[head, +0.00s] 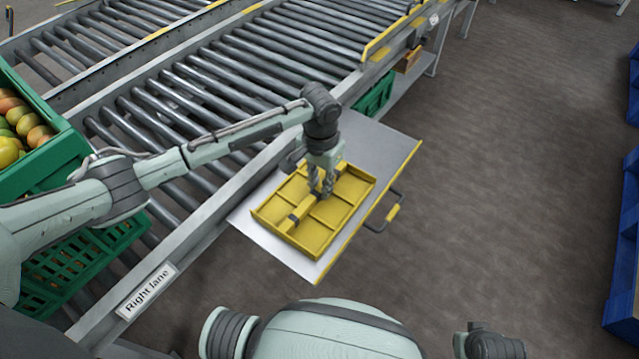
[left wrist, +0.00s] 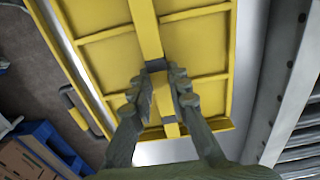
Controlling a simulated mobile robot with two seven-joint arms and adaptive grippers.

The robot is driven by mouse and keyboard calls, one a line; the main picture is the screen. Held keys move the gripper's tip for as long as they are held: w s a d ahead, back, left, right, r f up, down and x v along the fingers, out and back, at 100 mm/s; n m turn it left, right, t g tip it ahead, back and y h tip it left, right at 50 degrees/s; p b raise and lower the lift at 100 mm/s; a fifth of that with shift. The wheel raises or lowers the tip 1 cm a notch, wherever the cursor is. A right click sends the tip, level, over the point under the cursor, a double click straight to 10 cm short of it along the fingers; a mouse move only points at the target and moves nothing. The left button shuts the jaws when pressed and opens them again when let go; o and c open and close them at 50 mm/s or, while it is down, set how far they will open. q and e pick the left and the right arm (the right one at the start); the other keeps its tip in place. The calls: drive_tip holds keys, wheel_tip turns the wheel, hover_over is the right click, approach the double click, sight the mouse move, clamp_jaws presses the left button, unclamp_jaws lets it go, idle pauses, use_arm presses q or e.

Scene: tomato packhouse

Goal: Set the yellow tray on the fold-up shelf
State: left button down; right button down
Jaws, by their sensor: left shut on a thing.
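The yellow tray (head: 343,203) is a shallow divided tray with a raised middle bar. It is over the flat grey fold-up shelf (head: 376,146), which sticks out level from the conveyor's side and has a yellow outer edge. The tray appears to rest flat on the shelf, inside its edges; any small gap beneath is hidden. My left gripper (head: 321,191) points down at the tray's middle and is shut on its bar. In the left wrist view the fingers (left wrist: 161,98) close around the dark band on the bar of the tray (left wrist: 197,47). My right gripper does not show clearly.
The roller conveyor (head: 178,92) runs along the shelf's left side, with a "Right lane" label (head: 147,291). A green crate of tomatoes (head: 52,165) stands at the left. A handle (head: 393,212) juts from the shelf's outer edge. The floor (head: 500,150) to the right is clear.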

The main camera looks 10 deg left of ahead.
use_arm(q)
drive_tip(key=shift+f, duration=0.1)
drive_tip(key=c, duration=1.5)
unclamp_jaws()
drive_tip(key=shift+o, duration=0.2)
